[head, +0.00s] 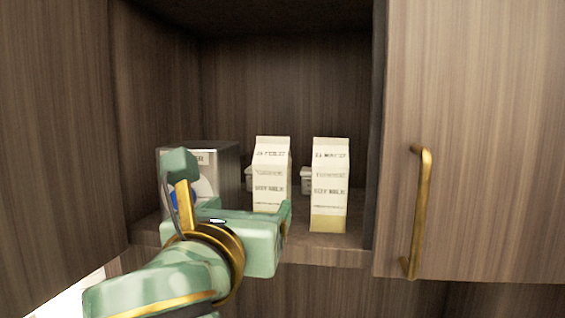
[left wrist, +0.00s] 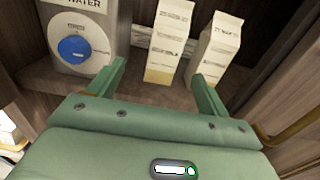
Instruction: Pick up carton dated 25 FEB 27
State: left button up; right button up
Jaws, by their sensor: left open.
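Two white and tan soy milk cartons stand upright on the cabinet shelf. The left carton (head: 271,170) has small date print near its top that seems to read 25 FEB 27, though it is blurred. The right carton (head: 330,185) has print like 11 MAR. My left gripper (head: 237,190) is open and empty in front of the shelf and hides the left carton's base in the head view. In the left wrist view, the left carton (left wrist: 168,42) stands beyond the gap between the fingertips (left wrist: 160,77), and the right carton (left wrist: 217,48) is beyond the right finger. My right gripper is not in view.
A grey water dispenser (left wrist: 83,30) with a blue round mark stands left of the cartons. Small pale containers (head: 306,180) show behind the cartons. The cabinet door (head: 480,150) with a brass handle (head: 420,210) is at the right. The shelf edge (head: 345,252) runs below.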

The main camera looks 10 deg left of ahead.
aim_at(269, 189)
pick_arm(q)
jog(key=w, duration=0.2)
jog(key=w+p, duration=0.1)
jog(key=w, duration=0.1)
jog(key=w+p, duration=0.1)
jog(key=w, duration=0.1)
jog(key=shift+f, duration=0.25)
jog(key=shift+w+d, duration=0.1)
jog(key=shift+w, duration=0.6)
jog(key=w, duration=0.1)
jog(key=w+p, duration=0.1)
jog(key=w, duration=0.2)
jog(key=shift+w+d+r+p, duration=0.3)
jog(key=shift+p, duration=0.05)
jog(key=shift+w+f, duration=0.1)
jog(key=shift+w, duration=0.25)
jog(key=shift+s, duration=0.1)
jog(key=c, duration=1.3)
jog(key=shift+c, duration=0.7)
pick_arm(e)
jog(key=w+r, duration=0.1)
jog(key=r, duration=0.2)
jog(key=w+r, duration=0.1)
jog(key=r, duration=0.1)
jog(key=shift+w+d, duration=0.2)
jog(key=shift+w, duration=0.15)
pick_arm(q)
jog(key=shift+r, duration=0.2)
